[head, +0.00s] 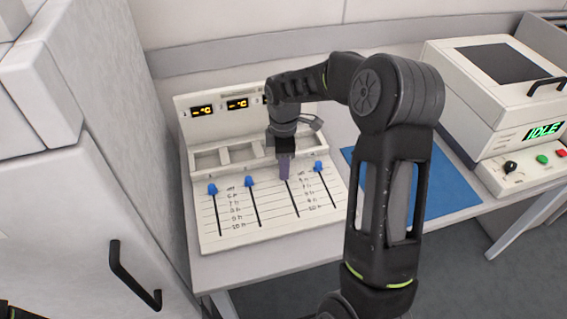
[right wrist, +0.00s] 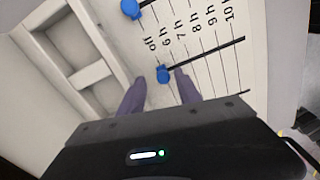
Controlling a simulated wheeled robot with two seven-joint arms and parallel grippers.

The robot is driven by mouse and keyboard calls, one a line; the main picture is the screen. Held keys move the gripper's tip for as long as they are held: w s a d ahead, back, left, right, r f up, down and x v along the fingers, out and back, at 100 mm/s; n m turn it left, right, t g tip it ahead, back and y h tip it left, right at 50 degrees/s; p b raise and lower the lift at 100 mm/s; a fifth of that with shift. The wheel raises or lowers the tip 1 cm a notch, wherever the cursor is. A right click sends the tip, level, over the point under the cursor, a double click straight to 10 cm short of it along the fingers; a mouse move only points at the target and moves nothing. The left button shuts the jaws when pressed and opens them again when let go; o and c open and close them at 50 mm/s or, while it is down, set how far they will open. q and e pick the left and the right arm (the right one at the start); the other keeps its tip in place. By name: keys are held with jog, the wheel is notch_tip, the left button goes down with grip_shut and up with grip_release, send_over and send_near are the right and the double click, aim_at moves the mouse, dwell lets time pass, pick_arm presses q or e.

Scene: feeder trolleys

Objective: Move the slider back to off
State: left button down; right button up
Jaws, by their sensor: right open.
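The white control panel (head: 205,235) has several vertical slots with blue slider knobs. The first knob (head: 212,188), second knob (head: 249,181) and fourth knob (head: 318,166) stand near the tops of their slots. My right gripper (head: 285,172) hides the third knob in the head view. In the right wrist view that third knob (right wrist: 163,74) sits near the "off" end of its slot. The open fingers of my right gripper (right wrist: 160,85) are on either side of it; I cannot tell whether they touch it. The fourth knob (right wrist: 130,8) is at the top edge. My left gripper is out of view.
Orange displays (head: 237,104) and empty recesses (head: 208,159) lie behind the slots. A blue mat (head: 445,185) is right of the panel, partly behind my right arm. A white machine reading IDLE (head: 490,90) stands farther right. A grey cabinet (head: 70,190) bounds the left.

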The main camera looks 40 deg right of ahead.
notch_tip(320, 180, up, 8)
jog(key=shift+f, duration=0.1)
dwell(0.4)
dwell(0.5)
